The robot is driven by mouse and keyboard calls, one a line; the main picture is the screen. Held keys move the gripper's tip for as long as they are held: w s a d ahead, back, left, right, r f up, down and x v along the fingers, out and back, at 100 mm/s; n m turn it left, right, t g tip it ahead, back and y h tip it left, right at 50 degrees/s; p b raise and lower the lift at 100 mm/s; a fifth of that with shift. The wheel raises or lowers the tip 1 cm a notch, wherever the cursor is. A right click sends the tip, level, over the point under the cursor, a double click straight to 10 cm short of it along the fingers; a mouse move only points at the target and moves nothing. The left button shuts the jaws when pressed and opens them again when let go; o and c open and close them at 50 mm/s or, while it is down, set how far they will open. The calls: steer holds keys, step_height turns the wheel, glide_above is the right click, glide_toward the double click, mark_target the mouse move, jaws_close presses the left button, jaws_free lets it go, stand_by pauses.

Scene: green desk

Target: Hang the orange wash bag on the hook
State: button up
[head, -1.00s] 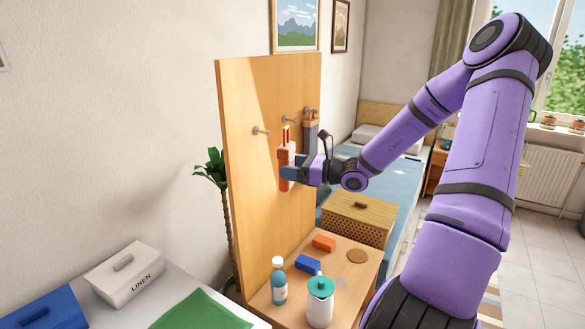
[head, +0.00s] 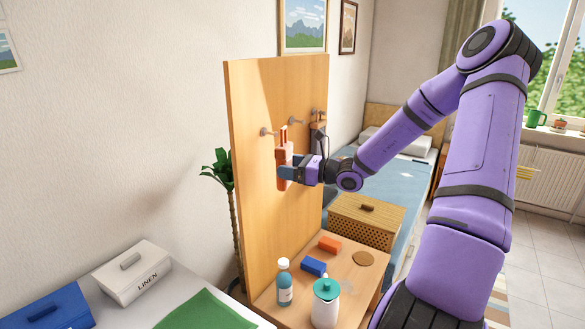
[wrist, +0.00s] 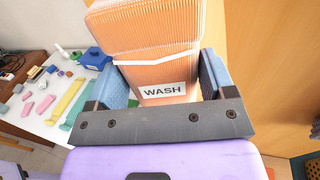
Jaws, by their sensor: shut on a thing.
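The orange wash bag (head: 284,172) is upright in front of the wooden board (head: 250,200), its loop at the top. In the wrist view the bag (wrist: 150,45) fills the upper middle and shows a white WASH label. My gripper (head: 288,171) is shut on the bag, with one blue finger pad on each side in the wrist view. The board carries a left hook (head: 265,132), a middle hook (head: 296,121) and a far hook (head: 315,112). The loop is just right of the left hook and below the middle one; I cannot tell whether it touches either.
A dark grey item (head: 318,137) hangs at the far hook. Below stand a blue bottle (head: 284,283), a teal-lidded jug (head: 325,305), a blue block (head: 313,266), an orange block (head: 330,244) and a wicker box (head: 365,222).

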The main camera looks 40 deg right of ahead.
steer(key=shift+w+a+f, duration=0.1)
steer(key=shift+w+a, duration=0.2)
steer(key=shift+w, duration=0.45)
steer(key=shift+w+a+f, duration=0.15)
steer(key=shift+w+a, duration=0.1)
steer(key=shift+w, duration=0.5)
steer(key=shift+w+a+f, duration=0.1)
steer(key=shift+w+a, duration=0.2)
steer(key=shift+w, duration=0.45)
steer(key=shift+w+a+f, duration=0.1)
steer(key=shift+w+f, duration=0.05)
steer(key=shift+w, duration=0.05)
steer(key=shift+c, duration=0.7)
steer(key=shift+f, duration=0.2)
steer(key=o, duration=0.9)
steer(key=shift+f+v, duration=0.15)
steer(key=shift+v, duration=2.1)
steer(key=shift+f+v, duration=0.1)
steer(key=shift+v, duration=2.15)
